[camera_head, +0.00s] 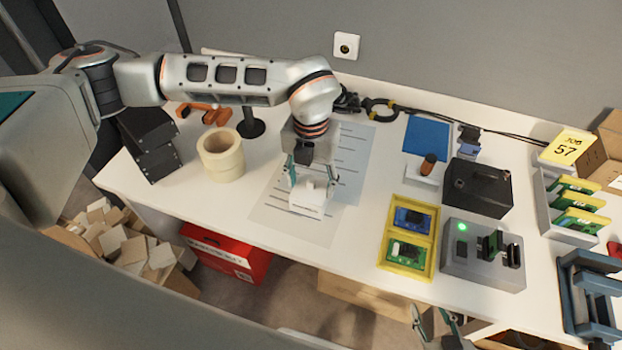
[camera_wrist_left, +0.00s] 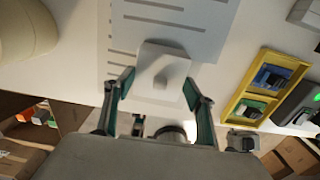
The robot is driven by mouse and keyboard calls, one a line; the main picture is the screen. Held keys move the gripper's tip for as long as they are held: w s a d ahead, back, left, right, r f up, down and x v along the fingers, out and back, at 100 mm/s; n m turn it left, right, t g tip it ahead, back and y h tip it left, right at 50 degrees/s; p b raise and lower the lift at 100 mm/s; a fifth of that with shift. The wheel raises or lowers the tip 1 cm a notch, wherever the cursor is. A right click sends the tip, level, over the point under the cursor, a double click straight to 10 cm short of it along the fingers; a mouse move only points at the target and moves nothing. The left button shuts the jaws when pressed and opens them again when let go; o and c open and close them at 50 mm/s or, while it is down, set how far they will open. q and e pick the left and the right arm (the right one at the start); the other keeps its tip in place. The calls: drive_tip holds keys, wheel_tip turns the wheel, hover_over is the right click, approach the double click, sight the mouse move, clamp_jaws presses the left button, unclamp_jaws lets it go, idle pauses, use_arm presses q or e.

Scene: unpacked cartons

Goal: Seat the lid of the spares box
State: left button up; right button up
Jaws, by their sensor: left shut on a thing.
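A small white box-shaped piece (camera_head: 306,208) with a raised knob on top is at the front of the table, over a pale sheet. In the left wrist view its square lid (camera_wrist_left: 153,55) with the central knob shows from above. My left gripper (camera_head: 314,182) points down at it.
Tape rolls (camera_head: 221,156) stand to the left. To the right are a yellow tray (camera_head: 412,202) with circuit boards, a grey fixture (camera_head: 483,270) with a green light, and a black box (camera_head: 478,185). Below the front edge is a red box (camera_head: 225,252).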

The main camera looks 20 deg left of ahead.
use_arm(q)
drive_tip(key=o, duration=1)
wheel_tip(320, 180, up, 12)
drive_tip(key=shift+f, duration=0.1)
drive_tip(key=shift+s, duration=0.15)
